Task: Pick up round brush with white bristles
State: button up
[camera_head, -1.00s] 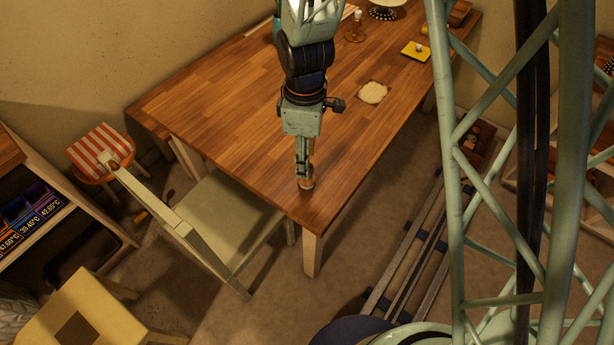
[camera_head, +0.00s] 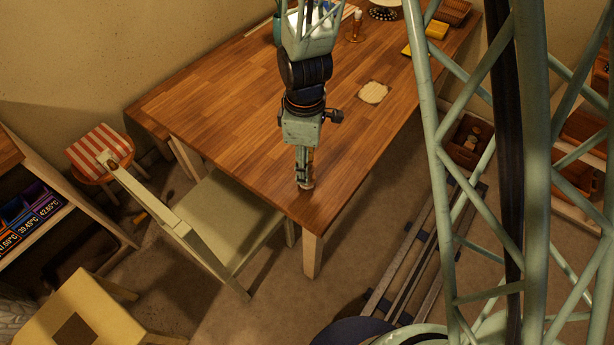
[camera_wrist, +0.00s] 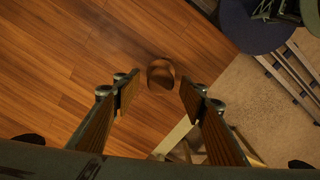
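A small round brown object (camera_head: 306,185), probably the brush, stands near the front corner of the wooden table (camera_head: 240,110). In the wrist view it shows from above as a brown round shape (camera_wrist: 160,73); I cannot make out white bristles. My gripper (camera_head: 304,170) points down over that corner, close to the object and partly covering it in the head view. In the wrist view my gripper (camera_wrist: 158,90) is open, its two fingers apart on the left and right, with the brown object centred between and slightly beyond the tips.
A pale square (camera_head: 373,93) lies on the table to the right. An amber upright item (camera_head: 355,27) and a yellow item (camera_head: 436,29) are at the back. A chair (camera_head: 220,215) stands against the table's left side. The table around the brown object is clear.

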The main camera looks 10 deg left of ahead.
jog(key=shift+f, duration=1.1)
jog(key=shift+c, duration=0.4)
jog(key=c, duration=0.9)
